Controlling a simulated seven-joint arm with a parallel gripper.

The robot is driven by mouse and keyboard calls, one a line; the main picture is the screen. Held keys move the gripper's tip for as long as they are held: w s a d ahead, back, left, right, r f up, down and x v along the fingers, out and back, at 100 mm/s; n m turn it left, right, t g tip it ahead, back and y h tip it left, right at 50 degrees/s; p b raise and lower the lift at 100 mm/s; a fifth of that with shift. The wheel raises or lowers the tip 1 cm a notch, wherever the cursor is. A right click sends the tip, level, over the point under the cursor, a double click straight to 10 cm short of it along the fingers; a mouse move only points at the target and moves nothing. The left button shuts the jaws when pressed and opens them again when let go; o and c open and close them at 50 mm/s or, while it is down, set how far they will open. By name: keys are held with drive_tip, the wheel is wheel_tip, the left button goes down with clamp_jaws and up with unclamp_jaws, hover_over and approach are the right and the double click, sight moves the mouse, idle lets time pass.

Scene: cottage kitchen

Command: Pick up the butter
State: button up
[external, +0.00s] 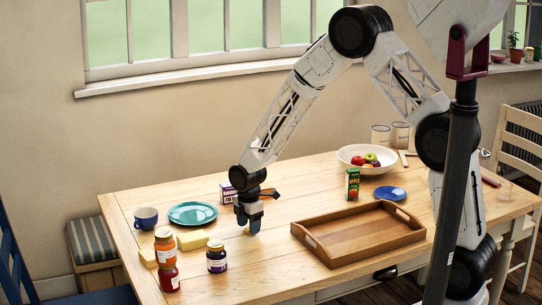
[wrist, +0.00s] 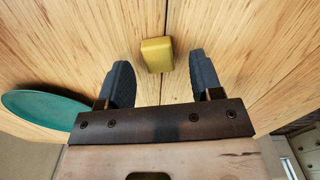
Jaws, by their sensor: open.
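A small yellow block (wrist: 157,54), which looks like the butter, lies on the wooden table top in the wrist view. It sits just beyond the gap between the fingertips of my gripper (wrist: 159,72), roughly centred. The fingers are spread apart with nothing between them. In the external view my gripper (external: 248,222) points down, low over the table to the right of the teal plate (external: 193,214). Two pale yellow blocks (external: 193,240) (external: 148,257) lie left of it there. I cannot tell which block in this view matches the one in the wrist view.
Jars (external: 217,256) (external: 165,252) stand left of my gripper. A blue mug (external: 146,217) is beside the plate, and a small purple-and-white box (external: 228,191) is behind my gripper. A wooden tray (external: 358,232), a juice carton (external: 352,184) and a fruit bowl (external: 350,152) are to the right.

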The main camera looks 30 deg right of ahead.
drive_tip(key=shift+f, duration=0.55)
drive_tip(key=shift+c, duration=0.4)
drive_tip(key=c, duration=0.6)
